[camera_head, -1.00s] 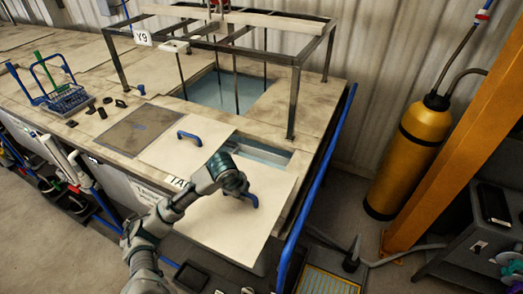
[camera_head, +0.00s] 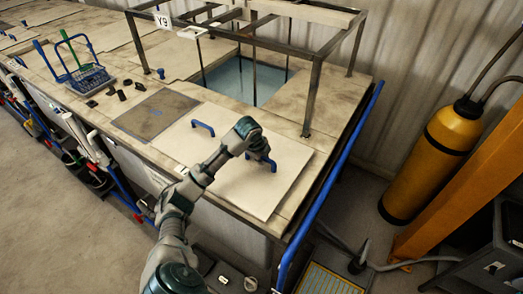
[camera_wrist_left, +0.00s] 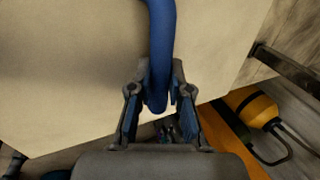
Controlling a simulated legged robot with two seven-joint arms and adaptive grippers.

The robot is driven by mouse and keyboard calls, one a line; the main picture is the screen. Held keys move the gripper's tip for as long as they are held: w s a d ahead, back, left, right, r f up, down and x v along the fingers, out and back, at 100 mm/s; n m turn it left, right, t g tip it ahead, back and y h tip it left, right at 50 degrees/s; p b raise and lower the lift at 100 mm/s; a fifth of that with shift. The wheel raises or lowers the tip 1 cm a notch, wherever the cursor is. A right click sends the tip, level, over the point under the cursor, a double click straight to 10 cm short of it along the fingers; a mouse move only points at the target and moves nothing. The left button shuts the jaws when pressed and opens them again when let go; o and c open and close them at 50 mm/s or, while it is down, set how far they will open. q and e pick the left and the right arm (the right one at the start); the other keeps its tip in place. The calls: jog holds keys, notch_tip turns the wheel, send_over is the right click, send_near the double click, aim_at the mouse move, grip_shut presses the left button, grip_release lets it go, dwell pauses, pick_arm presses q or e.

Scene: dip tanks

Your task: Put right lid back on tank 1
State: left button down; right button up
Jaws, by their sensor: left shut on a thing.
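The right lid (camera_head: 262,194) is a flat cream panel with a blue handle (camera_head: 270,163). It lies over the right part of tank 1, beside the left lid (camera_head: 178,142), and no opening shows between them. I cannot tell whether it is fully seated; its front corner reaches the tank's front edge. My left gripper (camera_head: 260,153) is at the handle. In the left wrist view the fingers (camera_wrist_left: 160,92) are closed around the blue handle (camera_wrist_left: 161,40), with the lid (camera_wrist_left: 70,70) behind it. My right gripper is not in view.
A dark metal frame (camera_head: 313,95) labelled Y9 stands over an open water tank (camera_head: 235,78) behind the lids. A blue basket (camera_head: 88,78) and small dark parts are at left. A blue rail (camera_head: 330,180) runs along the right edge. A yellow cylinder (camera_head: 430,155) stands beyond it.

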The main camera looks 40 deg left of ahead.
pick_arm(q)
jog(key=w+a, duration=0.2)
jog(key=w, duration=0.1)
jog(key=w+a+p, duration=0.1)
jog(key=w+a, duration=0.1)
jog(key=shift+w+f, duration=0.1)
jog(key=shift+f, duration=0.05)
jog(key=shift+w+a+f, duration=0.1)
jog(key=shift+a, duration=0.15)
jog(key=shift+a+f, duration=0.2)
jog(key=shift+f, duration=0.05)
notch_tip(320, 180, down, 3)
jog(key=shift+r+p, duration=0.1)
jog(key=shift+p, duration=0.6)
jog(key=shift+d, duration=0.3)
jog(key=c, duration=1.1)
grip_release()
jog(key=shift+d+f, duration=0.1)
jog(key=shift+f, duration=0.1)
jog(key=shift+a+r, duration=0.1)
jog(key=shift+a, duration=0.15)
